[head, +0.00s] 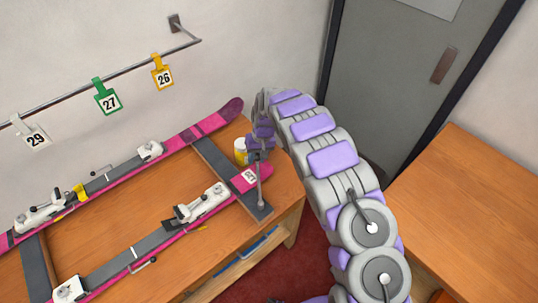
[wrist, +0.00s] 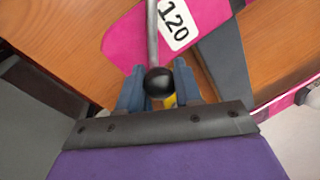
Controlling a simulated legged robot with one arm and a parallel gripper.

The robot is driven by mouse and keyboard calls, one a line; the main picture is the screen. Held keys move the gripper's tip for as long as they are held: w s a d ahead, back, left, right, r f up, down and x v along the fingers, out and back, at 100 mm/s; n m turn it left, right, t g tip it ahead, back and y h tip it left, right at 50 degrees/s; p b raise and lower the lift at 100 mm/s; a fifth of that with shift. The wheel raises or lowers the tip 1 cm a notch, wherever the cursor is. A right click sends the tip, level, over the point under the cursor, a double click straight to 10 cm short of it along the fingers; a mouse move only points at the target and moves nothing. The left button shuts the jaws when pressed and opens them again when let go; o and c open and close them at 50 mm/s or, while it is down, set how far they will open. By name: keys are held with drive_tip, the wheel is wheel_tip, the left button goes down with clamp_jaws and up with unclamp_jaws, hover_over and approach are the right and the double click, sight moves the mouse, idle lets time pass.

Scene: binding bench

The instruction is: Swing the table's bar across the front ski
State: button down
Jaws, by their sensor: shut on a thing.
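The bar (head: 260,187) is a thin metal rod. It rises in the picture from a bolt (head: 261,207) on the dark cross support (head: 215,160) and passes over the ski's pink end beside the label. In the wrist view the bar (wrist: 152,35) ends in a black ball knob (wrist: 158,80). My gripper (head: 260,150) is shut on that knob, between its two fingers. I cannot tell whether the bar touches the ski.
A second pink ski (head: 190,131) lies behind, along the wall. A yellow and white can (head: 240,150) stands close behind my gripper. Numbered tags (head: 107,97) hang on a wall rail. Another wooden table (head: 470,215) stands right, with red floor between.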

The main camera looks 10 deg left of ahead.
drive_tip(key=s+a+n, duration=0.1)
drive_tip(key=a, duration=0.1)
drive_tip(key=s+a+n+p, duration=0.1)
drive_tip(key=a+n, duration=0.1)
drive_tip(key=s+a+n+p, duration=0.1)
drive_tip(key=a+n, duration=0.1)
drive_tip(key=shift+s+a+r+g+h, duration=0.15)
drive_tip(key=shift+s+a+g+h, duration=0.15)
drive_tip(key=shift+a+g, duration=0.1)
drive_tip(key=shift+s+a+n+p, duration=0.5)
drive_tip(key=shift+s+a+n, duration=0.4)
drive_tip(key=shift+s+n, duration=0.15)
drive_tip(key=shift+s, duration=0.1)
drive_tip(key=c, duration=1.1)
unclamp_jaws()
drive_tip(key=o, duration=0.3)
drive_tip(key=shift+a+f, duration=0.2)
drive_tip(key=shift+d, duration=0.1)
